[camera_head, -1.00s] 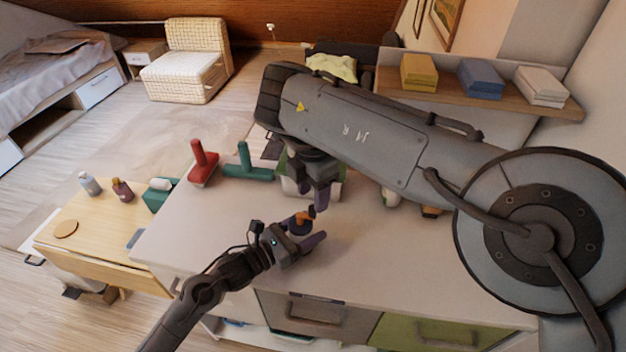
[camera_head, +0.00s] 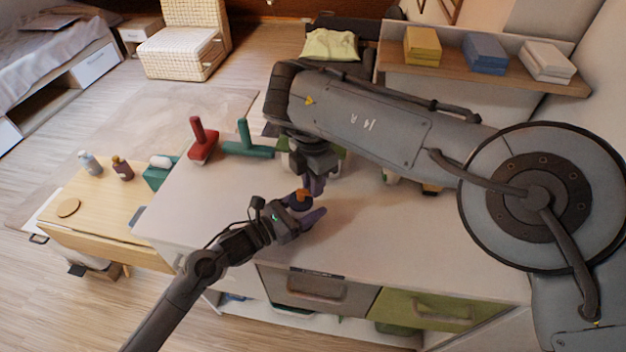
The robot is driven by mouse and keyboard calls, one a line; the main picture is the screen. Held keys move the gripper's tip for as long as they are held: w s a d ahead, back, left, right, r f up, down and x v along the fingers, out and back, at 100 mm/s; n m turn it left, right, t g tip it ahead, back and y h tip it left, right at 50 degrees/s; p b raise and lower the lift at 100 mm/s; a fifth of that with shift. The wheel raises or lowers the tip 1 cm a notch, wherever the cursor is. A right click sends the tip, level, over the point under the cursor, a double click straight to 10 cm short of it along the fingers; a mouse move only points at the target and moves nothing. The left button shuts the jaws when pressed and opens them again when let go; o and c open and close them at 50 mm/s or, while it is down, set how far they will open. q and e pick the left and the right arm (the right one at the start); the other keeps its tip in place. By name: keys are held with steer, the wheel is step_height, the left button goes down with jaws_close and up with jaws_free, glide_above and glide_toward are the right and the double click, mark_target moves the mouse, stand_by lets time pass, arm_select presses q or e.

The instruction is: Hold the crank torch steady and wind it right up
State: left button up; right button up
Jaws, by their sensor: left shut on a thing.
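The crank torch (camera_head: 299,203) is small, with a dark blue body and an orange part on top. It is above the front half of the white cabinet top (camera_head: 370,228). My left gripper (camera_head: 303,212), with purple fingers, is shut on it from the front left. My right gripper (camera_head: 315,185) points down right beside the orange part, from behind and to the right. Its fingers overlap in this view, so I cannot tell how far they are open or whether they touch the torch.
A red tool (camera_head: 203,145) and a green tool (camera_head: 247,147) stand at the cabinet top's back left. My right arm hides part of the back. Bottles (camera_head: 122,168) and a round disc (camera_head: 68,208) are on the wooden side table (camera_head: 100,232). The cabinet top's right is clear.

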jaws_close()
steer(key=o, duration=0.7)
jaws_free()
steer(key=shift+r, duration=0.1)
steer(key=shift+r, duration=3.7)
